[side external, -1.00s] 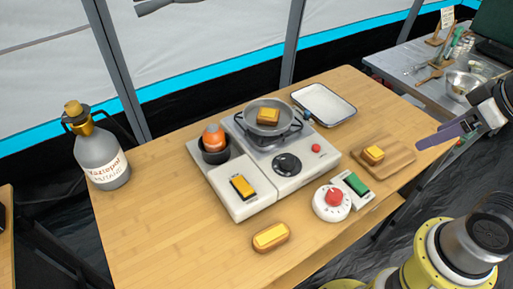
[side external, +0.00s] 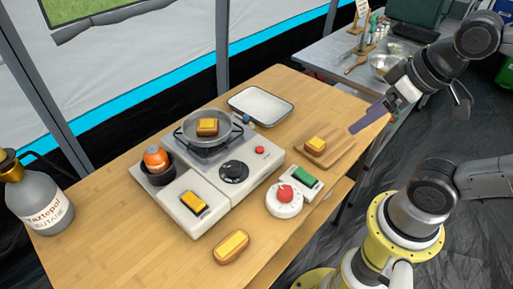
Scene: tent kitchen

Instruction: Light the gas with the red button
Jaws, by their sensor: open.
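The red button (side external: 260,150) is a small round button on the top right of the white gas stove (side external: 223,199), right of the black knob (side external: 234,172). A pan (side external: 190,129) with a browned, yellow-topped piece sits on the burner. My gripper (side external: 358,124) is open at the upper right, with its purple fingers pointing down and left. It is above the table's right side, near the wooden board and well apart from the button. Nothing shows between the fingers.
A white timer with a red knob (side external: 285,193) and a green-topped block (side external: 305,180) stand right of the stove. A wooden board (side external: 340,147) with a yellow-topped piece, a white tray (side external: 262,105) and a gas bottle (side external: 41,205) are around. The front left tabletop is clear.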

